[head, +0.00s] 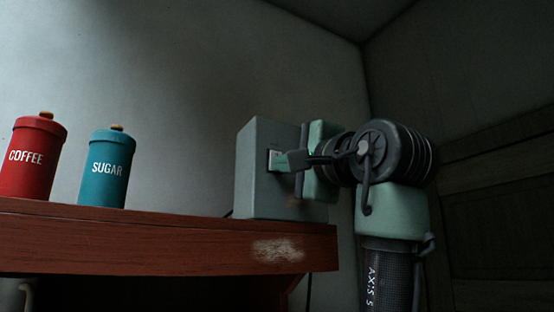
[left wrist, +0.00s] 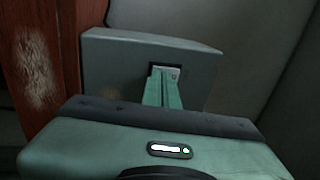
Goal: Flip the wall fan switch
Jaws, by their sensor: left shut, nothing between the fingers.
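A grey box (head: 260,190) stands on the wooden shelf. The switch position is too small and partly hidden to read. My right gripper is not in view.
A red coffee canister (head: 38,165) and a teal sugar canister (head: 106,170) stand on the wooden shelf (head: 150,245), left of the box and apart from it. A wall (head: 210,60) rises behind. Dark panelling (head: 500,190) is at the right.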

